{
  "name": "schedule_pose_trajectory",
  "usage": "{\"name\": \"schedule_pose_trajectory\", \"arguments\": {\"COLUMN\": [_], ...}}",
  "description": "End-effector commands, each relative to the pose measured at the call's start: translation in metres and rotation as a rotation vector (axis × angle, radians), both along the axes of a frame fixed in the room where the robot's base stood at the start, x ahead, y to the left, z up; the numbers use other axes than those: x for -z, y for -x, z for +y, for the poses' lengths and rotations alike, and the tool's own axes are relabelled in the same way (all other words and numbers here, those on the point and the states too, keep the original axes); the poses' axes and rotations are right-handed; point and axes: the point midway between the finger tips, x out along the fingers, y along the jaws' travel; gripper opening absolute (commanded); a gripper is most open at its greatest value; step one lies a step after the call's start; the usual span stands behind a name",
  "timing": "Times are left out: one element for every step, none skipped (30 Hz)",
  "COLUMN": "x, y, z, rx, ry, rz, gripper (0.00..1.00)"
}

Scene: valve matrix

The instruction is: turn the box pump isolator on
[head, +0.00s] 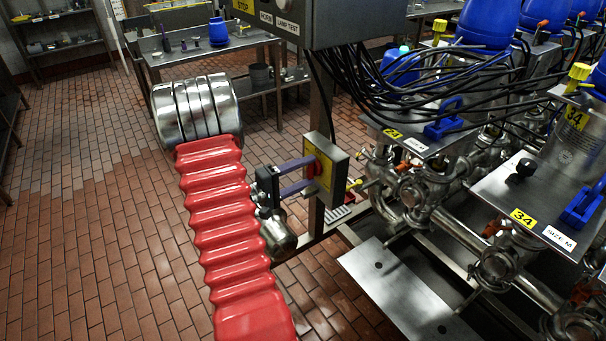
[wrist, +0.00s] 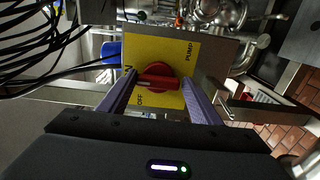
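The box pump isolator (head: 333,178) is a small box with a yellow face on a post in the head view. In the wrist view its yellow plate (wrist: 191,72) bears a red knob (wrist: 158,76) with a raised bar, lying roughly across the picture. The plate reads PUMP at right and OFF below the knob; a partly hidden label ending in N is at left. My gripper (head: 309,176) is at the box face, its two purple fingers apart. In the wrist view the fingers stand either side of the knob; I cannot tell whether they touch it.
A grey control box (head: 345,20) with hanging black cables (head: 440,85) is above the isolator. Steel pipes and valves (head: 420,190) stand at right. A flat metal plate (head: 400,295) is low in front. Open tiled floor (head: 90,220) is at left.

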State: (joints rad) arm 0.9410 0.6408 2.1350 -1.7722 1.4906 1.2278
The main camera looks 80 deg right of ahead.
Motion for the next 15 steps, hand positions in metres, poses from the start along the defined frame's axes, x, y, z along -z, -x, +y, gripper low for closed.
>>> {"name": "schedule_pose_trajectory", "arguments": {"x": [0.0001, 0.0000, -0.0003, -0.0004, -0.0005, -0.0007, -0.0008, -0.0009, -0.0010, -0.0011, -0.0011, -0.0012, -0.0012, -0.0013, -0.0013], "y": [0.0002, 0.0001, -0.0001, -0.0003, -0.0004, -0.0006, -0.0007, -0.0008, -0.0009, -0.0010, -0.0011, -0.0013, -0.0014, -0.0018, -0.0027], "z": [0.0001, 0.0001, 0.0000, 0.0000, 0.0000, 0.0000, -0.0001, -0.0001, -0.0001, -0.0001, -0.0001, -0.0001, 0.0001, 0.0004, 0.0011], "rx": [0.000, 0.000, 0.000, -0.001, -0.001, -0.001, -0.001, -0.001, -0.002, -0.002, -0.002, -0.002, -0.002, -0.002, -0.003], "ry": [-0.001, -0.001, 0.001, 0.001, 0.001, 0.002, 0.002, 0.002, 0.002, 0.002, 0.002, 0.002, 0.002, 0.002, 0.002], "rz": [0.001, 0.001, 0.001, 0.001, 0.001, 0.001, 0.001, 0.001, 0.001, 0.001, 0.001, 0.002, 0.002, 0.002, 0.002], "gripper": [0.61, 0.63, 0.66, 0.68, 0.70, 0.72, 0.72, 0.72, 0.72, 0.72, 0.72, 0.72, 0.72, 0.72, 0.72]}}
